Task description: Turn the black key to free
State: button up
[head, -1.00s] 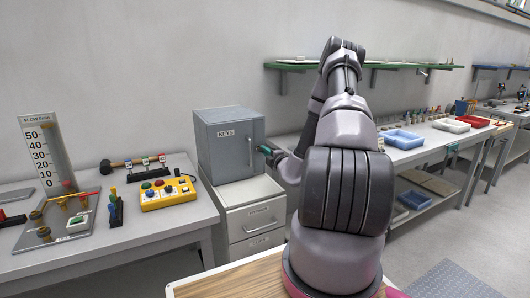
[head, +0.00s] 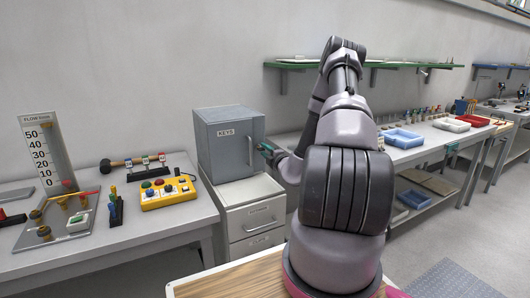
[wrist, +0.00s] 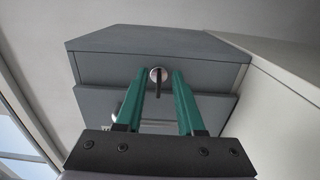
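In the wrist view, a small dark key (wrist: 158,86) stands in a round silver lock on a grey cabinet front (wrist: 110,70). It seems to point roughly up and down in the picture. My gripper (wrist: 166,76) has its two green fingers apart, one on each side of the key, with gaps showing. I cannot tell how far the fingertips are from the cabinet face. In the head view, my gripper (head: 265,148) is beside the right side of the grey KEYS cabinet (head: 222,158); the key and lock do not show there.
The KEYS cabinet stands on a pale drawer unit (head: 257,217). It has a vertical handle (head: 250,152). A bench at left holds a yellow button box (head: 168,196) and a flow gauge board (head: 46,150). A green shelf (head: 300,65) hangs above. Trays (head: 402,138) stand on the right bench.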

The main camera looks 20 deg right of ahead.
jog(key=s, duration=1)
jog(key=shift+s+d, duration=0.2)
jog(key=shift+s, duration=0.1)
